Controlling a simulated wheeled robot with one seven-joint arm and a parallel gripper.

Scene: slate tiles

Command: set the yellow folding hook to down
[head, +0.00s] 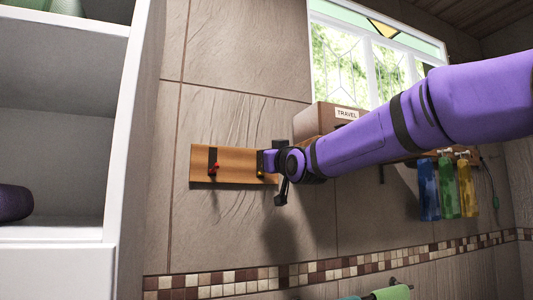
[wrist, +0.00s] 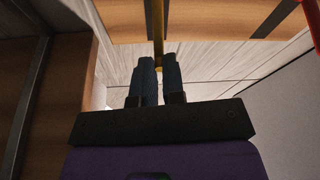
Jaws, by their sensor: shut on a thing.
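The yellow folding hook (head: 260,171) is on the right part of a wooden board (head: 235,177) fixed to the tiled wall. It is mostly hidden by my gripper (head: 267,162) in the head view. In the wrist view the yellow hook (wrist: 158,32) is a thin bar reaching down from the board to my gripper's fingertips (wrist: 159,66). The two dark fingers are closed on its end, one on each side. How far the hook is folded is hard to tell.
A red hook (head: 214,168) sits on the board's left part and shows at the wrist view's edge. A shelf with a TRAVEL box (head: 315,120) and hanging coloured bottles (head: 447,188) lies to the right. A white cabinet (head: 125,130) stands at left.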

